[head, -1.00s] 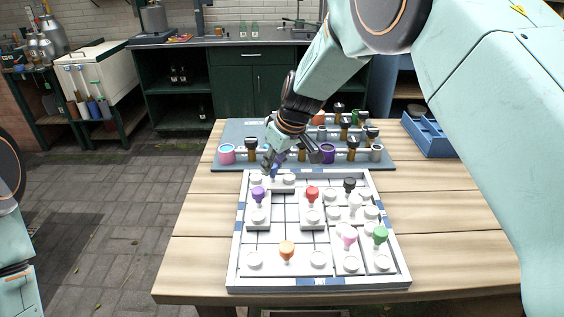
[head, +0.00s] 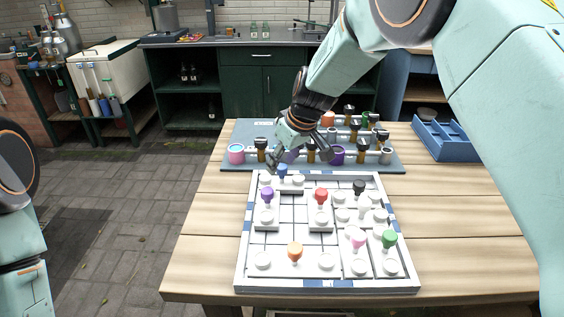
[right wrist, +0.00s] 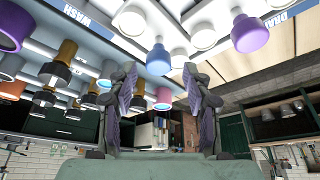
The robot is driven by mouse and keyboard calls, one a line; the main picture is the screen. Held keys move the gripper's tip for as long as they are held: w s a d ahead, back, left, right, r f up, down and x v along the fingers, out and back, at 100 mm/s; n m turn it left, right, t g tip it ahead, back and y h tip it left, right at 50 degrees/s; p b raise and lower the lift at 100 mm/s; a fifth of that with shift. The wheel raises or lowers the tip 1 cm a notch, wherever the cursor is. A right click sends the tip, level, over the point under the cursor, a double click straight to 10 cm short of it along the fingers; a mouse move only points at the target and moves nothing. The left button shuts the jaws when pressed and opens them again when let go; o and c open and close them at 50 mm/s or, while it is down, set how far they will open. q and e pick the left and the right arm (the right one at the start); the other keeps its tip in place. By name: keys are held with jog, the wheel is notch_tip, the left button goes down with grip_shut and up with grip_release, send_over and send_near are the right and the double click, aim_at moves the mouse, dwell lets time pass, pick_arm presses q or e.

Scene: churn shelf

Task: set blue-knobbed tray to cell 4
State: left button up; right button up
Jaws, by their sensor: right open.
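The blue-knobbed tray (head: 291,186) is a white piece at the far left of the white frame's grid, with round white caps on it. Its blue knob (head: 282,171) stands upright at its back edge; it also shows in the right wrist view (right wrist: 158,61). My right gripper (head: 293,152) is open and empty, just behind and above the blue knob, apart from it. In the right wrist view its two fingers (right wrist: 160,98) stand wide apart, with the knob beyond their tips. My left gripper is out of view. No cell numbers can be read.
Trays with purple (head: 267,195), red (head: 321,195), black, orange (head: 295,250), pink and green knobs share the grid; its middle and front-left have bare cells. A grey rack (head: 232,133) of cups stands behind the frame. A blue divided bin (head: 447,151) is at the right.

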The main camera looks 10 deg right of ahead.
jog(key=v, duration=1.1)
jog(key=shift+s, duration=0.1)
